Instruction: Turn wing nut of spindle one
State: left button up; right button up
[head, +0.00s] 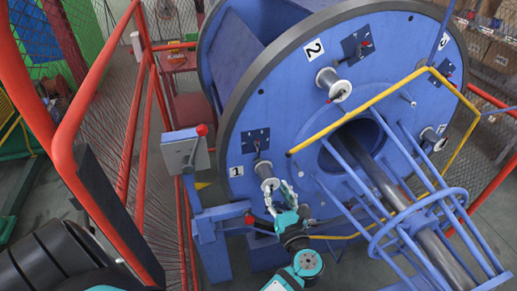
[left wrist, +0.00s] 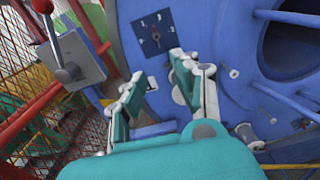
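Spindle one (head: 264,171) is a short grey metal spool on the big blue wheel (head: 300,122), beside the label "1" (head: 236,171) in the head view. Its wing nut is too small or too covered to make out. My left gripper (head: 280,196) is at the outer end of this spindle, its fingers spread. In the left wrist view the two teal and grey fingers of my left gripper (left wrist: 158,80) stand apart, with a gap between them. I cannot tell whether they touch the spindle. My right gripper is not in view.
A grey control box (head: 185,152) with a red-knobbed lever stands left of the wheel; it is also close in the left wrist view (left wrist: 70,58). Red railings (head: 130,130) run along the left. A yellow bar (head: 370,108) and blue cage (head: 425,215) lie right.

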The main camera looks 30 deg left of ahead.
pick_arm(q)
jog(key=r, duration=0.2)
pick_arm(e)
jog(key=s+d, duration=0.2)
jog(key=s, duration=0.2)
pick_arm(q)
jog(key=b, duration=0.2)
send_near(258, 147)
jog(key=x, duration=0.2)
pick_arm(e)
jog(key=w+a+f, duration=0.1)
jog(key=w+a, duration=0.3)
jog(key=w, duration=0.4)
pick_arm(q)
jog(key=b+x, duration=0.2)
jog(key=x, duration=0.5)
jog(key=shift+w+a, duration=0.1)
jog(key=shift+w, duration=0.15)
jog(key=shift+a+y, duration=0.1)
jog(key=shift+y, duration=0.2)
jog(key=shift+w, duration=0.1)
jog(key=c, duration=0.6)
grip_shut()
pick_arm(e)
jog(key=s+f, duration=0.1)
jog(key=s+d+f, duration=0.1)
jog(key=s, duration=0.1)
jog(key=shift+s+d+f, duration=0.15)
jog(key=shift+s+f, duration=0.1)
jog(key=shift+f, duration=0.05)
